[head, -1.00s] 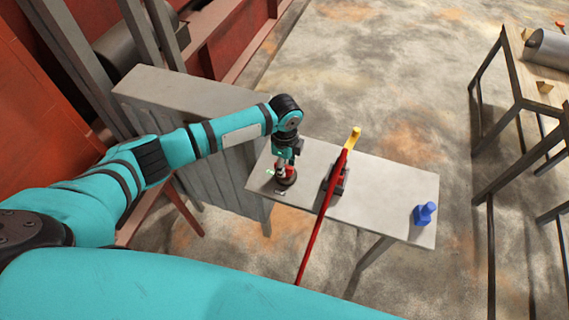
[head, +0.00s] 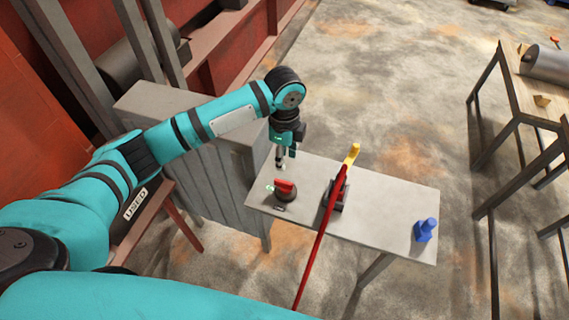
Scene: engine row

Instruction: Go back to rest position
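My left arm comes in from the left, and its gripper (head: 282,160) hangs over the back left part of a small grey table (head: 385,200). The gripper is small in the picture, and I cannot tell how far its fingers are apart. It is clear of the red-handled rotary switch (head: 285,188) on a dark round base just below it. A blue bolt-like piece (head: 426,230) stands at the table's right end. My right gripper is not in view.
A grey cabinet (head: 185,110) stands behind and left of the table, under my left arm. A wooden-topped table (head: 530,90) with a metal cylinder (head: 550,63) is at the right. The concrete floor (head: 400,80) between them is clear.

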